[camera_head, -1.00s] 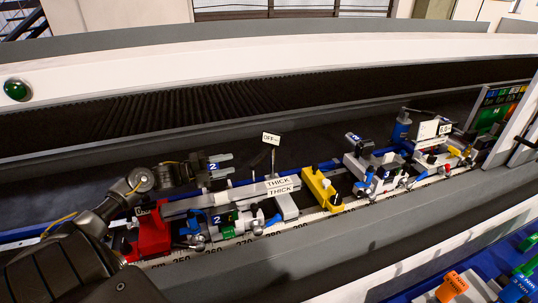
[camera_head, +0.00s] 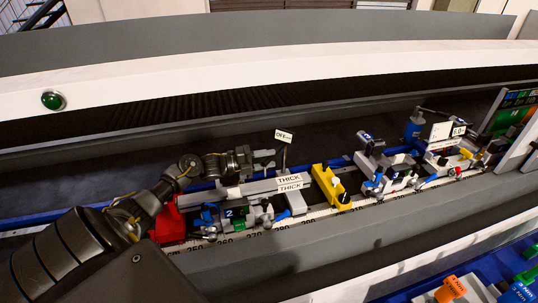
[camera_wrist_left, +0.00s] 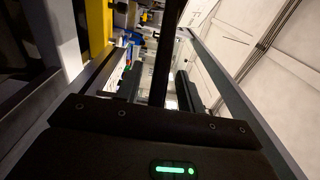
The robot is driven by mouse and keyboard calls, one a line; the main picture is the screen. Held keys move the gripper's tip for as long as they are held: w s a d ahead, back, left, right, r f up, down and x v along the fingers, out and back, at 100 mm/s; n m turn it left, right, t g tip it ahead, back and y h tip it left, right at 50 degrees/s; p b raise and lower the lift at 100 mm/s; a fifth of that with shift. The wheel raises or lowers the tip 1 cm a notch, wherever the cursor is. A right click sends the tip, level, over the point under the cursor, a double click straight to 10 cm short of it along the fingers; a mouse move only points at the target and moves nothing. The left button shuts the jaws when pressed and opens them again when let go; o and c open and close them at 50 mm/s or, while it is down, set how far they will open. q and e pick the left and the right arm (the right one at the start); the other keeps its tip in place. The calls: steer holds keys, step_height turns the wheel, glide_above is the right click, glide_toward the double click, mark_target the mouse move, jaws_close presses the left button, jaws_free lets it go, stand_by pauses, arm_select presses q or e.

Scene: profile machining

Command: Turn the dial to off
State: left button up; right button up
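A small white sign reading OFF (camera_head: 284,136) stands at the top of a thin dark upright post or lever (camera_head: 284,158) behind the clamped profile. I cannot make out a separate round dial. My left gripper (camera_head: 268,160) is open, its two grey fingers apart and level, with their tips just left of the post. In the left wrist view, the gripper (camera_wrist_left: 158,88) has a finger on each side and a dark bar (camera_wrist_left: 164,50) crosses the gap between them. Whether the fingers touch it I cannot tell. My right gripper is not in view.
The grey profile marked THICK (camera_head: 248,188) lies below my left gripper, with a red block (camera_head: 168,224) at its left end and a yellow block (camera_head: 331,188) to its right. Several clamps stand farther right. A dark trough with a white rim (camera_head: 330,62) runs behind.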

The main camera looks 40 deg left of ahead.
arm_select(q)
steer(key=shift+w+d, duration=0.25)
steer(key=shift+w, duration=0.15)
steer(key=shift+c, duration=0.2)
jaws_close()
